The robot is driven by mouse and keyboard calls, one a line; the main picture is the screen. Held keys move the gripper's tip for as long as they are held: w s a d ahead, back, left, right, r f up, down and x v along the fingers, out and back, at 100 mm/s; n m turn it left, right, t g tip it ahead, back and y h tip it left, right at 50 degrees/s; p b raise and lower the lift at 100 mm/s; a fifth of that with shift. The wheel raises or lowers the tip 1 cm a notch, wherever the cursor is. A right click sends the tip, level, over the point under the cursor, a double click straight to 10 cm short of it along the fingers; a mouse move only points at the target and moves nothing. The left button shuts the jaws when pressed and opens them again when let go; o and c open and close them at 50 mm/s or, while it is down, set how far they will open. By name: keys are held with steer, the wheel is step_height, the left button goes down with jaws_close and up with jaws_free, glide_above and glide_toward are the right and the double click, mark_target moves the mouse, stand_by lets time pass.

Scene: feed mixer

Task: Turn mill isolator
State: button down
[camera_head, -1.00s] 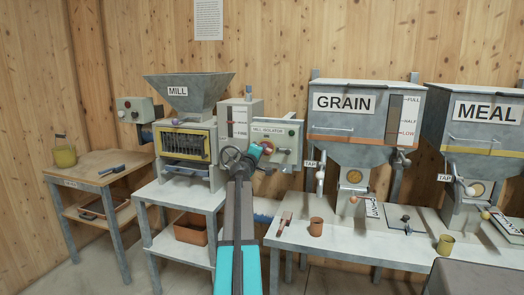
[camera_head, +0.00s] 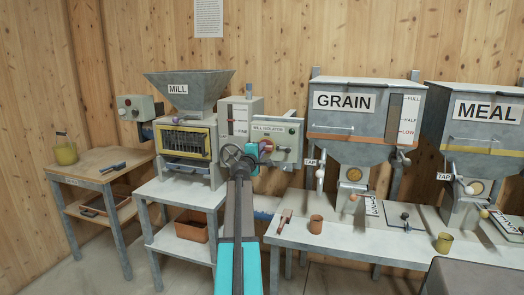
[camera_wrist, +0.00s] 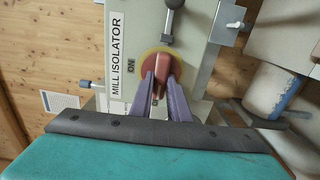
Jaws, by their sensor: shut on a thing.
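The mill isolator is a pale grey-green box (camera_head: 288,135) labelled MILL ISOLATOR, to the right of the mill in the head view. In the wrist view its red knob (camera_wrist: 162,67) sits on a round yellow plate (camera_wrist: 146,58), with an ON mark beside it. My gripper (camera_wrist: 160,80) has its two purple fingers shut on the knob, one on each side. In the head view my gripper (camera_head: 265,148) is at the box's left part, and my wrist and arm hide the knob there.
The mill (camera_head: 185,135) with its hopper stands left of the box, and a handwheel (camera_head: 231,155) is close to my wrist. The grain bin (camera_head: 362,112) and meal bin (camera_head: 480,125) stand to the right. In the wrist view a dark-knobbed lever (camera_wrist: 168,20) is near the red knob.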

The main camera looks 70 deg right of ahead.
steer(key=c, duration=1.7)
jaws_free()
steer(key=shift+a, duration=0.1)
steer(key=shift+s+a+b, duration=0.2)
steer(key=shift+a+b, duration=0.15)
steer(key=shift+a, duration=3.05)
steer(key=shift+s+a+b, duration=0.2)
steer(key=shift+a+b, duration=0.1)
steer(key=shift+a, duration=3.1)
